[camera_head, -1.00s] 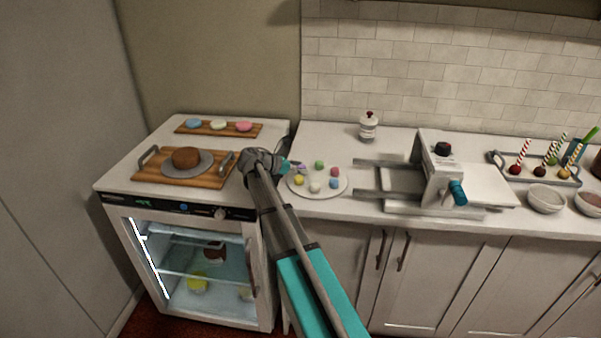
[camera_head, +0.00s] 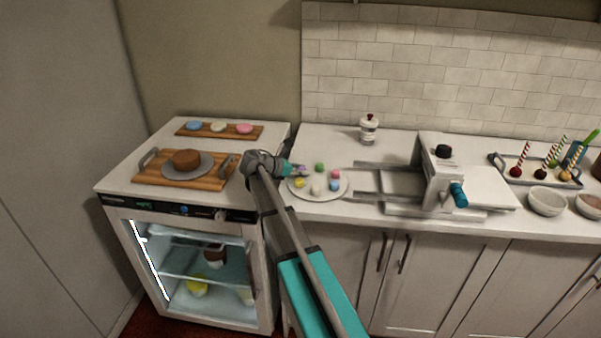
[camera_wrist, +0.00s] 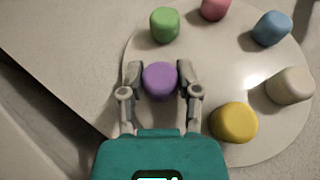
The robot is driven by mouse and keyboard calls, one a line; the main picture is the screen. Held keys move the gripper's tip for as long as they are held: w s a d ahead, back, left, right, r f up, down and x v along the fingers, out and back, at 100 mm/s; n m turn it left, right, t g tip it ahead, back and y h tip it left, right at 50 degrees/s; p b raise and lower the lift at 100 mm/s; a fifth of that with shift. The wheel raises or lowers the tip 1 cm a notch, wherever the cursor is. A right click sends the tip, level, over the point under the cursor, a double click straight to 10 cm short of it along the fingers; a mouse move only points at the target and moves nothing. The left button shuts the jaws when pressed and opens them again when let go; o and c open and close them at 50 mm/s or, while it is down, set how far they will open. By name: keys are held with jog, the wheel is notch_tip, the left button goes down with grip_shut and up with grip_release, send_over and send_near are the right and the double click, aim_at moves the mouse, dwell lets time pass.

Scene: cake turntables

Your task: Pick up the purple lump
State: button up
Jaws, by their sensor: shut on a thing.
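The purple lump (camera_wrist: 160,81) sits between the two fingertips of my gripper (camera_wrist: 160,84) in the wrist view, touched by both. My gripper is shut on it, over the left part of a round pale plate (camera_wrist: 262,148). In the head view my gripper (camera_head: 296,171) reaches over the left rim of the plate (camera_head: 325,193), and the lump is mostly hidden there. I cannot tell whether the lump rests on the plate or is slightly raised.
Green (camera_wrist: 165,25), pink (camera_wrist: 215,8), blue (camera_wrist: 272,28), white (camera_wrist: 290,85) and yellow (camera_wrist: 233,122) lumps stand around it on the plate. A grey machine (camera_head: 441,180) is at right. A wooden board (camera_head: 150,179) with a brown cake (camera_head: 187,159) is at left.

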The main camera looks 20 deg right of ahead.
jog(key=shift+r, duration=0.1)
dwell(0.3)
notch_tip(320, 180, up, 3)
jog(key=p, duration=0.3)
jog(key=s+d+r+p, duration=0.6)
jog(key=s+r+p, duration=0.3)
jog(key=s, duration=0.3)
jog(key=shift+s+r+p, duration=0.35)
jog(key=shift+r+p, duration=0.05)
jog(key=shift+p, duration=0.1)
